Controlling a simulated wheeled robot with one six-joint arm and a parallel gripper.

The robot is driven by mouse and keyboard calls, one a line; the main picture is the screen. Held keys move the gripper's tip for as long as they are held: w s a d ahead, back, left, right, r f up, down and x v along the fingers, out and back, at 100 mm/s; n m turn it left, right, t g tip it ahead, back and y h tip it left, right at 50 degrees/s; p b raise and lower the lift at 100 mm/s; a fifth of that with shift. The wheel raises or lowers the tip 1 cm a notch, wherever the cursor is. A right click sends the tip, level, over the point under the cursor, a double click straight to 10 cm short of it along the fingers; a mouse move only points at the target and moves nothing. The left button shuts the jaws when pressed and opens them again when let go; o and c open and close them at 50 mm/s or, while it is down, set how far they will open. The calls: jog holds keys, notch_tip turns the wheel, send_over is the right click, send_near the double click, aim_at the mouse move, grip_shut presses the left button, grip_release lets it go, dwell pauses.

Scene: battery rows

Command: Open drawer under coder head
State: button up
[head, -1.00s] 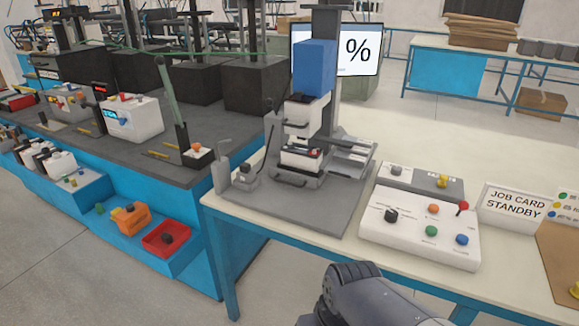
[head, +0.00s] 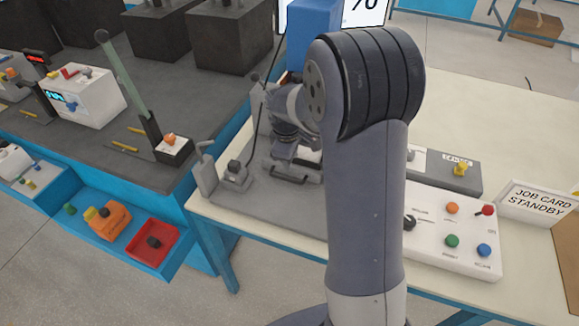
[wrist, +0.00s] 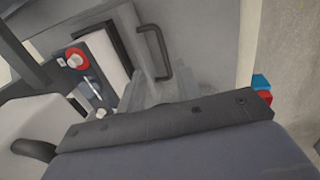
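The coder stand on the bench is mostly hidden behind my arm in the head view. Its blue head block (head: 312,30) shows at the top. A dark drawer handle (head: 290,173) shows low at the front of the stand. My gripper (head: 293,148) is at the coder, just above and behind that handle in the picture; its fingers cannot be made out. In the wrist view a dark bar handle (wrist: 157,52) stands on a light grey face, apart from the dark gripper body along the bottom.
A white control box (head: 455,235) with coloured buttons and a job card sign (head: 540,203) stand to the right. A lever switch (head: 205,172) is at the bench's left corner. The dark bench (head: 60,130) at left holds a white tester and a tall lever.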

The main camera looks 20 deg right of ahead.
aim_at(293, 182)
jog(key=f, duration=0.3)
jog(key=w+f, duration=0.1)
jog(key=f, duration=0.2)
jog(key=d+f+p, duration=0.1)
jog(key=f, duration=0.2)
jog(key=shift+w+f, duration=0.15)
jog(key=shift+f, duration=0.25)
jog(key=shift+c, duration=0.5)
grip_shut()
